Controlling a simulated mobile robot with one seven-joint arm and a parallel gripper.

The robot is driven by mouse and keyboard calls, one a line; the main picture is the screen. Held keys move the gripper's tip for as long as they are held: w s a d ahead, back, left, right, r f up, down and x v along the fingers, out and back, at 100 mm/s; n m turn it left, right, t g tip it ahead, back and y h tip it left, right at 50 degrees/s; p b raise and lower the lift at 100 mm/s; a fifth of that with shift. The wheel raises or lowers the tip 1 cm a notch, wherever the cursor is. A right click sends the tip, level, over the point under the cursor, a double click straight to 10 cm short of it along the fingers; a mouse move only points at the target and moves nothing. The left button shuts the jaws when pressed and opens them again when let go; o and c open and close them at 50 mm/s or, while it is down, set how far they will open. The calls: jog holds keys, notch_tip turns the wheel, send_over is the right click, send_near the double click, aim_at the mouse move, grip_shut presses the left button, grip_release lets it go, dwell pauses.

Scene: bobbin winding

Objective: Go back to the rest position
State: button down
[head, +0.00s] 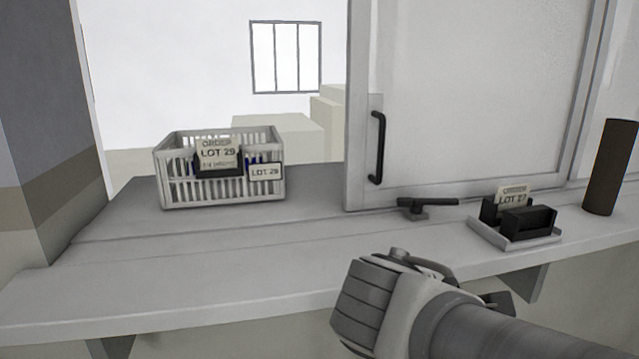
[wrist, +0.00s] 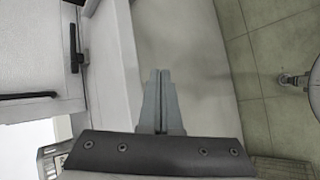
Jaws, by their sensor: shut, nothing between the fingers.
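My gripper (wrist: 160,73) shows in the wrist view with its two grey fingers together and nothing between them. It points along the front of the counter, over the wall face below the counter edge. In the head view my wrist and forearm reach in from the lower right, in front of the counter (head: 190,285), and the fingertips cannot be made out there. The gripper appears apart from the counter's objects.
A white crate (head: 222,192) with LOT 29 cards stands at the counter's left. A sliding panel has a dark handle (head: 377,147), with a black latch (head: 427,206) below. A tray (head: 490,236) holds a black holder with a LOT 27 card; a brown cylinder (head: 609,168) stands right.

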jog(key=s+a+f+m+g+y+b, duration=0.1)
jog(key=s+f+m+y, duration=0.5)
jog(key=m, duration=0.8)
jog(key=s+f+g+b, duration=0.1)
jog(key=s+b, duration=0.1)
jog(key=shift+s+f+m+g+b, duration=0.3)
jog(key=shift+s+b, duration=0.1)
